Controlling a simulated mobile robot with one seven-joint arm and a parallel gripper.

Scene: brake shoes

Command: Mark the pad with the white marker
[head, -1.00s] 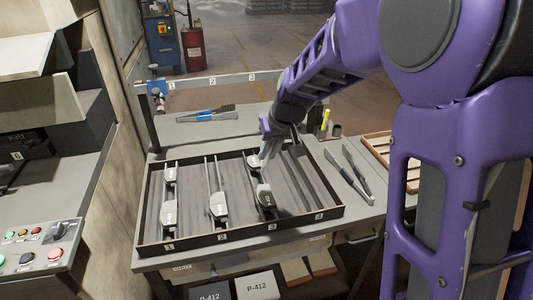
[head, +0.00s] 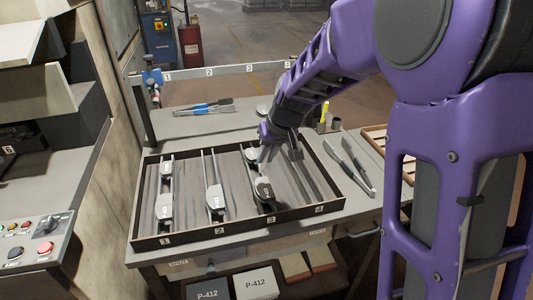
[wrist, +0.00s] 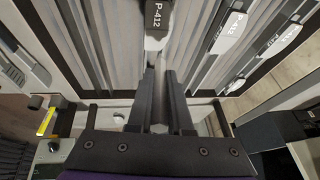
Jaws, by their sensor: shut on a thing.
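The tray (head: 185,238) has numbered lanes holding brake shoes. In lane 3 the near pad (head: 264,191) is dark with a pale label; the labelled P-412 pad also shows at the top of the wrist view (wrist: 157,17). My gripper (head: 264,150) is over the back part of lane 3, behind the near pad. In the wrist view its dark fingers (wrist: 160,78) are nearly together, pointing towards the pad. A pale slim thing, apparently the white marker, is between them, mostly hidden. Whether its tip touches anything cannot be told.
Lanes 1 and 2 hold shoes with pale pads (head: 215,200). A yellow marker (head: 324,111) stands behind the tray beside a dark cup (head: 336,124). Tongs (head: 350,165) lie to the right. Blue-handled tools (head: 204,107) lie behind. A numbered rail (head: 225,71) crosses the back.

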